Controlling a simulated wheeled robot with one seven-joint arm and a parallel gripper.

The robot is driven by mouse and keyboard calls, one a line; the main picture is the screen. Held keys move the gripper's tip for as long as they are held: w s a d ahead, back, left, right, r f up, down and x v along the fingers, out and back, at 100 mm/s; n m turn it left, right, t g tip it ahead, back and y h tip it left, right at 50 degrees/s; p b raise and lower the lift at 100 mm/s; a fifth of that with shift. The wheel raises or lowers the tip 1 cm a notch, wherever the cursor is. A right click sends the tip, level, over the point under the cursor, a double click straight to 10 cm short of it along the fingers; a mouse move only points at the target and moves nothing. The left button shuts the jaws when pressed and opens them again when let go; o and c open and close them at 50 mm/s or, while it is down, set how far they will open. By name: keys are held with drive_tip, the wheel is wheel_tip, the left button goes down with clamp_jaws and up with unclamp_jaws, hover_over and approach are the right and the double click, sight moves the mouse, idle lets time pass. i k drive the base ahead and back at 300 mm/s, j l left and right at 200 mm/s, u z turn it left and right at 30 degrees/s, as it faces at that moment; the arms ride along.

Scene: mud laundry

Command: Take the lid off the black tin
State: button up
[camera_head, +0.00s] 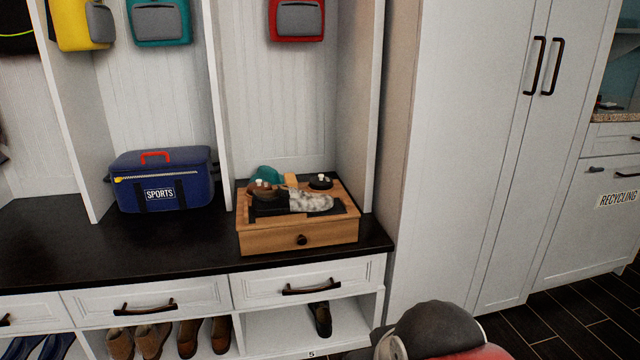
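A small round black tin (320,183) with a lid and a pale spot or knob on top sits at the back right of the top of a wooden box (270,238). The tin is small in this view, and I cannot make out the seam of its lid. A second round, dark brown tin (264,190) with a pale spot on top is at the left of the same box top. My gripper is not in view.
The box, with a dark knob, stands on a black bench top (60,238). A grey-white fluffy item (310,201) and a teal item (266,174) lie near the tins. A blue sports bag (162,181) stands left; a cubby divider rises right.

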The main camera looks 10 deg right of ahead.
sight(321, 181)
drive_tip(key=i+z, duration=0.35)
drive_tip(key=i, duration=0.2)
drive_tip(key=i+z, duration=0.35)
drive_tip(key=i, duration=0.15)
drive_tip(key=i+j+z, duration=0.35)
drive_tip(key=i, duration=0.2)
